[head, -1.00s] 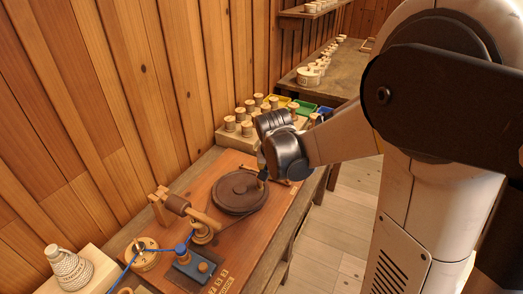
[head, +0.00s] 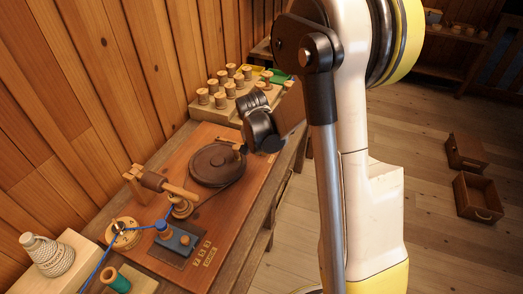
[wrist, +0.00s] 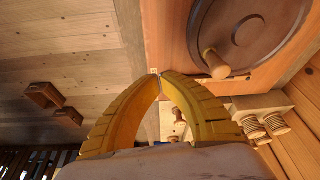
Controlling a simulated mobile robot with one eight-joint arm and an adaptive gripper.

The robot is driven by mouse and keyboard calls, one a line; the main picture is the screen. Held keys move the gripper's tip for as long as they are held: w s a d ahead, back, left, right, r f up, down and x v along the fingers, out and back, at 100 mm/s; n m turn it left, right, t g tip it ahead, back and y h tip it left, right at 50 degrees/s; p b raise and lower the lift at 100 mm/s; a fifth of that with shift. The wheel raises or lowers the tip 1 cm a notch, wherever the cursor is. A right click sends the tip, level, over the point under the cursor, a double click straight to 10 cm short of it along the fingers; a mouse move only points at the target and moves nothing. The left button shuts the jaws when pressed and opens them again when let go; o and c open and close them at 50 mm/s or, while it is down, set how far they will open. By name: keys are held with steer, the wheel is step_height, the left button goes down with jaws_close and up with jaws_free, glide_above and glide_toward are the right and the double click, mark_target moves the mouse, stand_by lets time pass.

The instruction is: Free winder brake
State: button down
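The winder's dark round wheel (head: 216,166) lies flat on a reddish-brown board. In the wrist view the wheel (wrist: 240,28) fills the upper right, with a wooden peg handle (wrist: 215,65) standing from it. My gripper (wrist: 160,76) has two yellow curved fingers whose tips meet, with nothing clear between them. In the head view my wrist is over the far right edge of the wheel and the fingers are mostly hidden. A thin wooden bar lies by the wheel's rim in the wrist view. I cannot tell for sure which part is the brake.
A rope cone (head: 47,255) and green spool (head: 118,281) stand nearer. Several spools stand in a rack (head: 236,100) behind. Open drawers (head: 478,196) lie on the floor, right.

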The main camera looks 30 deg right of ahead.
steer(key=b+x, duration=0.2)
steer(key=x, duration=0.5)
steer(key=shift+w+f+b, duration=0.1)
steer(key=shift+f+b, duration=0.2)
steer(key=shift+f, duration=0.05)
steer(key=shift+w+d+r, duration=0.1)
steer(key=shift+w+d, duration=0.8)
steer(key=shift+d, duration=0.05)
steer(key=shift+w+d+r+b, duration=0.1)
steer(key=shift+w+d+b, duration=0.3)
steer(key=shift+w, duration=0.1)
steer(key=w+d+n, duration=0.1)
steer(key=d, duration=0.1)
steer(key=w+d+n, duration=0.1)
steer(key=w+d, duration=0.1)
steer(key=w+d+n+y, duration=0.1)
steer(key=w+d, duration=0.1)
steer(key=shift+w+d+t, duration=0.15)
steer(key=shift+d+t, duration=0.1)
steer(key=shift+t, duration=0.05)
steer(key=shift+w+d, duration=0.2)
steer(key=shift+w, duration=0.1)
